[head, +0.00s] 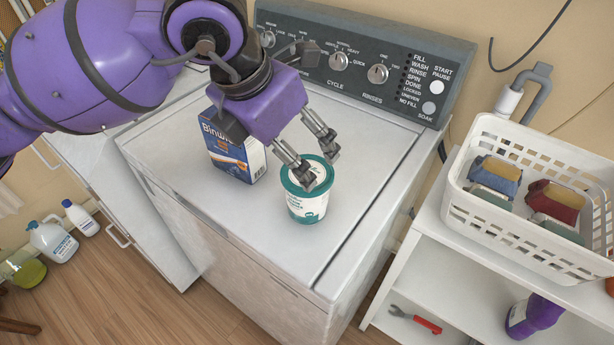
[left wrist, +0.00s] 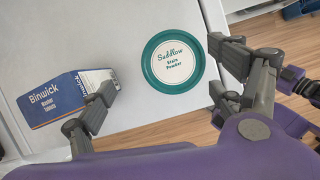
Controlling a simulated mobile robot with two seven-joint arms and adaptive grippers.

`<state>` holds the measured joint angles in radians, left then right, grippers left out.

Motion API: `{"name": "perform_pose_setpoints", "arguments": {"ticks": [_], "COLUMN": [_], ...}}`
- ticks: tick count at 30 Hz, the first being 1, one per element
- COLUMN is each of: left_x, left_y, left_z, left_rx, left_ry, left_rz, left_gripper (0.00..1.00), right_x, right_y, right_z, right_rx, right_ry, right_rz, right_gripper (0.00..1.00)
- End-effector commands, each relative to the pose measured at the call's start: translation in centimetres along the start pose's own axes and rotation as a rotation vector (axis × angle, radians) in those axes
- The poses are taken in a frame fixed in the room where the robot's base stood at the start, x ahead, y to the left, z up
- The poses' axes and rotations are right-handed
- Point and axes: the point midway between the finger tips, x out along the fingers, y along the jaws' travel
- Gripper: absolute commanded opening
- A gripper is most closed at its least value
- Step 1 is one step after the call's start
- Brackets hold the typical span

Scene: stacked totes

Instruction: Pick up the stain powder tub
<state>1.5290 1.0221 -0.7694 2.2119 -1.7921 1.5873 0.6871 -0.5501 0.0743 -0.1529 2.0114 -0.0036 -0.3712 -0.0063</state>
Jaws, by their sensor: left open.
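The stain powder tub (head: 308,200) is white with a teal rim and stands upright on top of the washing machine. In the left wrist view its round lid (left wrist: 173,62) faces me, with a white label in a teal ring. My left gripper (head: 322,164) is open above the tub, its fingertips overlapping the lid in the head view. In the left wrist view the fingers (left wrist: 165,80) are spread to either side of the lid, and nothing is between the pads. I cannot tell whether a finger touches the tub. My right gripper is not in view.
A blue and white Binwick box (head: 236,158) stands just left of the tub, close to my left gripper. The control panel (head: 350,62) rises behind. The washer top (head: 362,150) right of the tub is clear.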

Motion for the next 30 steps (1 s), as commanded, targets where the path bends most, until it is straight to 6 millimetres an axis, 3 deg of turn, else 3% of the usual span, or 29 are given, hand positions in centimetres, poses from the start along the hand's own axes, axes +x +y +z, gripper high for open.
{"name": "perform_pose_setpoints", "arguments": {"ticks": [7,13,23,30], "left_x": [3.0,5.8,6.7,6.6], "left_y": [-0.6,-1.0,-1.0,-1.0], "left_z": [-0.3,-0.5,-0.4,-0.4], "left_rx": [0.002,0.000,0.002,0.001], "left_ry": [0.002,0.001,-0.001,-0.001], "left_rz": [-0.005,-0.005,-0.005,-0.005], "left_gripper": [0.86,0.86,0.86,0.54], "right_x": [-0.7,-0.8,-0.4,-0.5], "right_y": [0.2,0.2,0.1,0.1], "right_z": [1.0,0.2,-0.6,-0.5], "right_rx": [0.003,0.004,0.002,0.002], "right_ry": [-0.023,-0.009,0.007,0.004], "right_rz": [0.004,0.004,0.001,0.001], "right_gripper": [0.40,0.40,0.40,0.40]}}
